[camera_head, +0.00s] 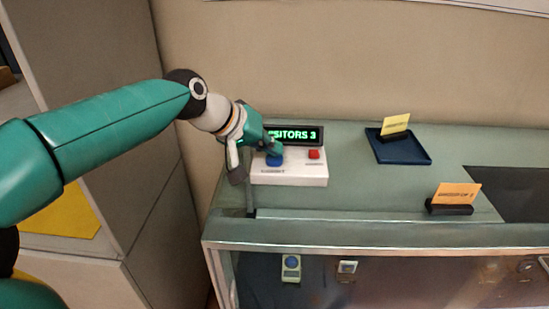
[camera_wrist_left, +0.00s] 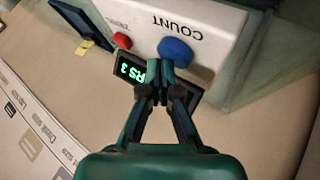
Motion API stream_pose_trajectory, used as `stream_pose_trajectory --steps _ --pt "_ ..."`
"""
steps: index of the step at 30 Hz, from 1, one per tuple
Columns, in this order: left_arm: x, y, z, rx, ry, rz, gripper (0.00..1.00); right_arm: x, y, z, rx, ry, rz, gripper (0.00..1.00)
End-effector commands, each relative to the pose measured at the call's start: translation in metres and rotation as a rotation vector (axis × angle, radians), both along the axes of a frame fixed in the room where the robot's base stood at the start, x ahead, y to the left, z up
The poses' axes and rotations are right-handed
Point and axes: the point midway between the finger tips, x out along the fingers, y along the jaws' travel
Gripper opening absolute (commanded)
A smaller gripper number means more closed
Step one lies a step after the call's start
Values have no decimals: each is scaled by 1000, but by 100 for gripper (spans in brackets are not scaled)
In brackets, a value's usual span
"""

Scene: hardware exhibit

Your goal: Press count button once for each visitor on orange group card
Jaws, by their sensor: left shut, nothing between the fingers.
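The white counter box (camera_head: 300,174) sits on the glass-topped case, with a blue count button (camera_head: 274,160) and a red button (camera_head: 314,154). Its display (camera_head: 308,135) reads "VISITORS 3", partly hidden by my arm. My left gripper (camera_head: 274,150) is shut and empty, its tips at or just above the blue button. In the left wrist view the shut fingertips (camera_wrist_left: 160,66) overlap the lower edge of the blue button (camera_wrist_left: 175,51); I cannot tell whether they touch. The orange group card (camera_head: 457,195) stands in a black holder (camera_head: 449,209) at the right; its print is too small to read.
A yellow card (camera_head: 396,123) stands on a dark blue tray (camera_head: 403,150) at the back. A dark panel (camera_head: 512,194) lies at the right. Small devices (camera_head: 291,267) sit inside the case below. The counter between the box and tray is clear.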

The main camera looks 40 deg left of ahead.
Motion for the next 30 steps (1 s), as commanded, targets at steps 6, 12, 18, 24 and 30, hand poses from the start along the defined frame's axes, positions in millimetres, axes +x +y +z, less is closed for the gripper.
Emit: stream_pose_trajectory --steps 6,12,18,24,30 --pt "0 0 -4 0 0 0 0 0 0 -3 0 0 0 100" --pt "0 0 -6 0 1 -1 0 0 0 -5 0 0 0 100" --pt "0 0 -6 -1 2 -1 0 0 0 -5 0 0 0 100" --pt "0 0 -5 0 2 -1 0 0 0 -4 0 0 0 100" --pt "0 0 5 0 2 -1 0 0 0 5 0 0 0 100"
